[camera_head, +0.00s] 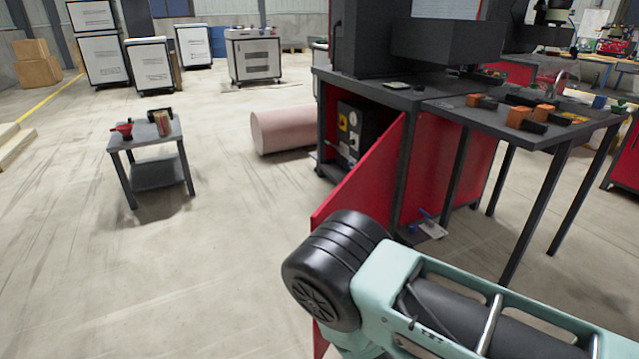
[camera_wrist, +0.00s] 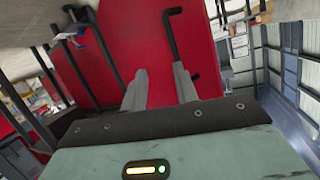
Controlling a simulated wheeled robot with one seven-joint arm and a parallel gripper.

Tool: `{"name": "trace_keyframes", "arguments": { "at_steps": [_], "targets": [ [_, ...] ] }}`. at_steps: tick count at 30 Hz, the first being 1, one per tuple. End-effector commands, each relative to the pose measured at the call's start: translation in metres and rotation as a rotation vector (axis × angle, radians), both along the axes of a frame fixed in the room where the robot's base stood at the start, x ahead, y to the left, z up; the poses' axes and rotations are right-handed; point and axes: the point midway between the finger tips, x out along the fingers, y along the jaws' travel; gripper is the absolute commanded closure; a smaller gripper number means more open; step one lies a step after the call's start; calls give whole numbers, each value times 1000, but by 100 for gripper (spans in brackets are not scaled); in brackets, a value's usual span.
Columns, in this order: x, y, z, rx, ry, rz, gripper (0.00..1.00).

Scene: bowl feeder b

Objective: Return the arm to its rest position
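My arm shows at the lower right of the head view, in front of the red panel (camera_head: 368,175) of the dark workbench (camera_head: 362,88). My gripper is not visible in that view. In the wrist view my gripper (camera_wrist: 160,86) has its two grey fingers apart with a gap between them, and I see nothing held. Beyond the fingers is a red panel (camera_wrist: 135,38) with a bent black handle (camera_wrist: 171,42) on it. The fingers look close to this panel, but I cannot tell whether they touch it.
A side table (camera_head: 572,132) with orange and black parts adjoins the workbench at right. A pink cylinder (camera_head: 283,130) lies on the floor left of the bench. A small grey table (camera_head: 150,137) with a red funnel-like item (camera_head: 123,131) stands at left. The floor between is clear.

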Motion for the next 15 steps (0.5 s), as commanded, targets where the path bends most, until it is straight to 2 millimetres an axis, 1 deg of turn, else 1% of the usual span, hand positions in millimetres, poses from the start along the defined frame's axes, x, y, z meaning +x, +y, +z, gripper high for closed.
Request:
{"name": "trace_keyframes", "arguments": {
  "at_steps": [1,3,7,11,14,15],
  "targets": [
    [6,8,11,17,60,-30,70],
    [7,18,20,25,158,-56,70],
    [4,37,44,37,334,-65,70],
    [-9,56,76,39,500,-30,70],
    [-24,66,106,28,611,21,70],
    [-31,69,119,20,653,47,70]
  ]
}}
